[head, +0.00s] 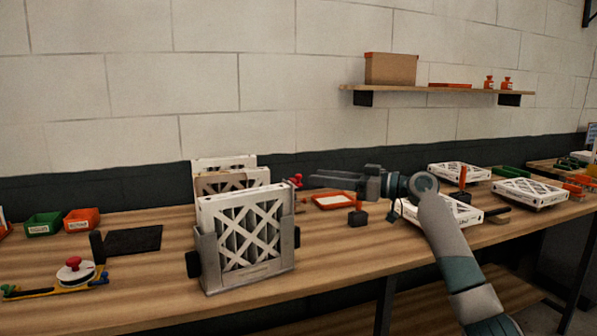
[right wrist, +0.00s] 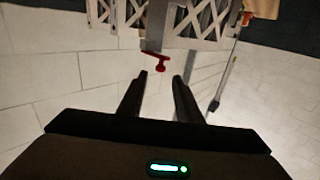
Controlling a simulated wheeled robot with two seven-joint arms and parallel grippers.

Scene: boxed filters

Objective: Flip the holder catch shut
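The grey metal holder (head: 207,262) stands on the bench with several white-framed filters (head: 250,235) upright in it. Its red catch (head: 296,182) sticks out at the holder's right side, partly hidden behind the filters. The right wrist view shows the red catch (right wrist: 160,62) as a small bar with a knob, just beyond the fingertips. My right gripper (head: 313,180) points left toward the catch, close to it. Its two fingers (right wrist: 161,78) are apart with nothing between them in the right wrist view. My left gripper is not in view.
An orange tray (head: 334,201) and white filters (head: 460,172) lie to the right on the bench. A black mat (head: 133,240), green bin (head: 43,224) and orange bin (head: 82,219) are at left. A shelf (head: 440,90) hangs above on the wall.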

